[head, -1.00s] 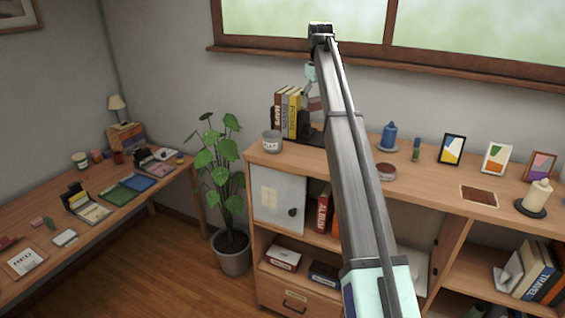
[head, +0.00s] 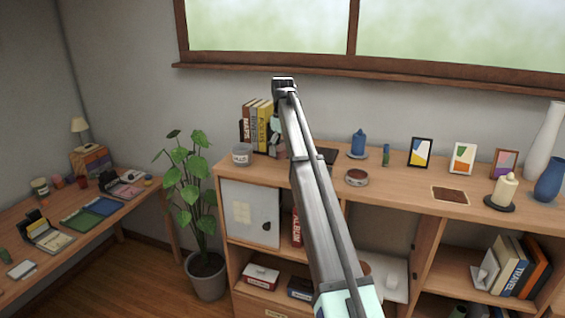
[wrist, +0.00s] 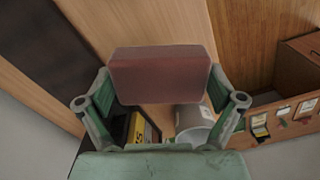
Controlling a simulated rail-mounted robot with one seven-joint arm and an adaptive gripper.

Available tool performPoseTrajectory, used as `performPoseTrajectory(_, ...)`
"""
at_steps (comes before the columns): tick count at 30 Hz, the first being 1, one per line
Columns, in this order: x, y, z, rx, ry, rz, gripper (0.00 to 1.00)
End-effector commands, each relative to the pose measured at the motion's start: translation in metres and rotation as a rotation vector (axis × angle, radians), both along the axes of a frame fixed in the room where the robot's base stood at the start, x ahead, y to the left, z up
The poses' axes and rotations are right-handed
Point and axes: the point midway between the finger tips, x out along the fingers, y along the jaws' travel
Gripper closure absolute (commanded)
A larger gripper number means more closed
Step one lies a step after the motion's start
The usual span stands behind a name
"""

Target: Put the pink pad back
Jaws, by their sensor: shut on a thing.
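The pink pad (wrist: 160,75) is a dull reddish-pink block in the wrist view, with one wide face toward the camera. My gripper (wrist: 160,82) has a finger on each side of it and is shut on it. In the head view, my gripper (head: 276,138) is small and partly hidden behind my arm, above the back of the wooden shelf unit near the upright books. I cannot make out the pad there. In the wrist view, a grey-white tub (wrist: 194,124) and dark and yellow books (wrist: 140,128) show beyond the pad.
The shelf top (head: 400,185) holds books (head: 258,125), a white tub (head: 242,154), a round tin (head: 356,178), a blue candle (head: 358,144), frames and vases. A plant (head: 188,175) stands left of it. The desk (head: 20,208) at left holds open cases, including green and blue ones (head: 90,213).

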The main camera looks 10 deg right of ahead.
Motion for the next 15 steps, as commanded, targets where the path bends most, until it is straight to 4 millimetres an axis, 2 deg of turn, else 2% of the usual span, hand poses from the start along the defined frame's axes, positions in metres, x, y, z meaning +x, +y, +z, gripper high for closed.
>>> performPoseTrajectory(10,-0.001,0.0,-0.026,0.0,0.0,0.0,0.4)
performPoseTrajectory(15,-0.001,0.0,-0.049,0.0,0.001,0.0,0.4)
